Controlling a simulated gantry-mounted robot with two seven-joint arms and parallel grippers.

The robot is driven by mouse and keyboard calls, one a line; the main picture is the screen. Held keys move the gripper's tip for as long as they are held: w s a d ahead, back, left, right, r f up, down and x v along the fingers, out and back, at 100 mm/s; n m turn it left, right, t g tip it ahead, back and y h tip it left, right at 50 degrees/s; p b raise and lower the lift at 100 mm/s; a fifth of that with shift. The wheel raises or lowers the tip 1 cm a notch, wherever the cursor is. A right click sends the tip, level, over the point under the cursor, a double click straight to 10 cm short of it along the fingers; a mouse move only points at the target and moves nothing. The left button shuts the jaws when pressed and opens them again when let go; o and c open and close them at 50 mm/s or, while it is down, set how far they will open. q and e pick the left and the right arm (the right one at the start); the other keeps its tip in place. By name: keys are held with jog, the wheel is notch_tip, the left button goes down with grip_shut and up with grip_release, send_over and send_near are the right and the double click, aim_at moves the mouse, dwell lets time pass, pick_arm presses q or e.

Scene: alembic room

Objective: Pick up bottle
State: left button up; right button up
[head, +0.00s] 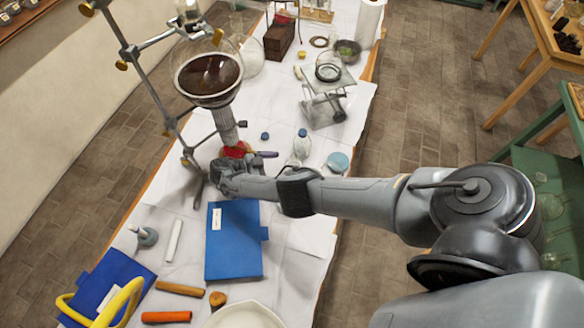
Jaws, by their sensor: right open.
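A small clear bottle (302,148) with a blue cap stands on the white-covered table, beyond my right forearm. My right arm reaches in from the right across the table. Its gripper (226,178) is to the left of the bottle and apart from it, above the far edge of a blue folder. The gripper is open, and I see nothing held in it. The fingers are small and partly hidden by the hand. My left gripper is not in view.
A metal stand (157,98) holds a round flask of dark liquid (208,76) above and left of the gripper. The blue folder (232,255) and a white bowl (245,317) are nearer.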

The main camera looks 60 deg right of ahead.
aim_at(294, 166)
jog(key=shift+p+x, duration=0.7)
jog(key=shift+x, duration=3.05)
jog(key=shift+c, duration=0.2)
jog(key=shift+a, duration=0.1)
jog(key=c, duration=1.3)
